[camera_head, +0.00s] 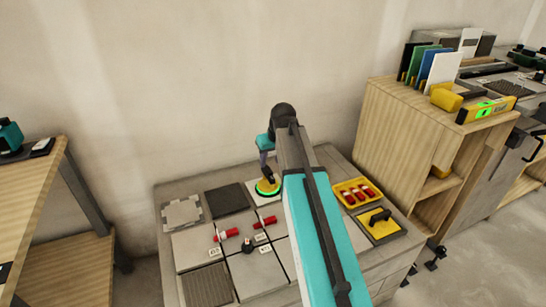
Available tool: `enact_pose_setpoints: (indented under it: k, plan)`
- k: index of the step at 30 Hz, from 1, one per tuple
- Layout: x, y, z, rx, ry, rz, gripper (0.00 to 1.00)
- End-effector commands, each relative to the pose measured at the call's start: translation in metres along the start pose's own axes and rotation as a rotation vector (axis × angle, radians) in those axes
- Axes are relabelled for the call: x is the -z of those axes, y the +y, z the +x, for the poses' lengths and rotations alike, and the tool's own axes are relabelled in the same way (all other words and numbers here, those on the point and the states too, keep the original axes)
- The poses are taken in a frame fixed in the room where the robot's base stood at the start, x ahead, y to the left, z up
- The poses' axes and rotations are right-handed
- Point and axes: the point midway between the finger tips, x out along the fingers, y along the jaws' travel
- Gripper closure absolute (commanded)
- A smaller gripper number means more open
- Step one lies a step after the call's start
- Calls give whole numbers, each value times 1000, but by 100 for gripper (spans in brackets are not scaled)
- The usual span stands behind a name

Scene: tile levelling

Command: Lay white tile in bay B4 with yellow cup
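A white tile (254,196) lies at the back of the grey work surface, right of a dark tile. The yellow cup (267,187), with a bright green ring, stands on it. My gripper (268,178) is directly above the cup and reaches its top. The fingers are dark and too small to tell open from shut. My arm hides the surface to the right of the tile. I cannot read a bay label at this tile. Another white tile (445,68) stands in the rack on the cabinet.
The dark tile (227,200) and a notched grey piece (182,212) lie to the left. Red spacers (226,234) lie on the pale tiles in front. A wooden cabinet (395,135) stands further right.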

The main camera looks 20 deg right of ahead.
Motion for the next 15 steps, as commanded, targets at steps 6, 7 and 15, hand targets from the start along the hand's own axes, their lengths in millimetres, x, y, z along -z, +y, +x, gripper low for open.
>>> enact_pose_setpoints:
  k: [6, 7, 15]
  plan:
    - [0, 0, 31, 0, -1, 0, 61]
    - [0, 0, 35, 0, -1, 0, 61]
    - [0, 1, 66, 0, 0, 1, 61]
